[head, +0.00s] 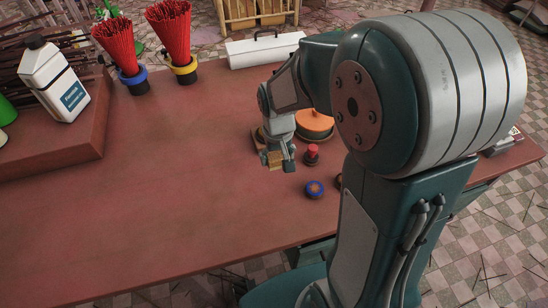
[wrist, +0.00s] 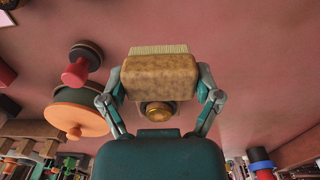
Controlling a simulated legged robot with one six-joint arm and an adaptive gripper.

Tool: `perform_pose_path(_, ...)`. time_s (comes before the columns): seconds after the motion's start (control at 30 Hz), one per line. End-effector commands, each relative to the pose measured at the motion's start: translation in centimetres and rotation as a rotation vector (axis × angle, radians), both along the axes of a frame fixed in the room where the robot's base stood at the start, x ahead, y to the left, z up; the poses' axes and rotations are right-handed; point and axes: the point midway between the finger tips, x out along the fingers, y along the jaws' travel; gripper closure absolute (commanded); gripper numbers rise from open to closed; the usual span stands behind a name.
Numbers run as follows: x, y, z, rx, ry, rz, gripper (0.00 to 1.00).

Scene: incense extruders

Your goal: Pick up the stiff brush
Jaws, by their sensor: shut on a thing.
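The stiff brush is a tan wooden block (wrist: 160,78) with pale short bristles along its top edge in the wrist view. It sits between the two fingers of my gripper (wrist: 160,84), which press on its left and right ends. A round brass knob (wrist: 159,110) shows just below the block in that view; I cannot tell what it belongs to. In the head view, my gripper (head: 279,160) is over the table with the small tan brush (head: 274,159) in it. The gap between brush and tabletop is hard to judge.
Red incense bundles (head: 171,28), a white box (head: 262,50) and a white bottle (head: 55,80) are farther back. The table (head: 170,200) is clear at left.

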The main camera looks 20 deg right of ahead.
Motion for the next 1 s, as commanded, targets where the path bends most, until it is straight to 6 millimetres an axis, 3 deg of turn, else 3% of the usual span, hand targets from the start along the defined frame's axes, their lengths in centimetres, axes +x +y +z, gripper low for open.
perform_pose_path(0.2, -2.8, -0.1, 3.0, 0.000, -0.003, 0.000, 0.67)
perform_pose_path(0.6, -8.8, -0.2, 5.5, 0.000, -0.002, 0.000, 0.67)
perform_pose_path(1.0, -11.1, -0.3, 6.5, 0.000, 0.000, 0.000, 0.67)
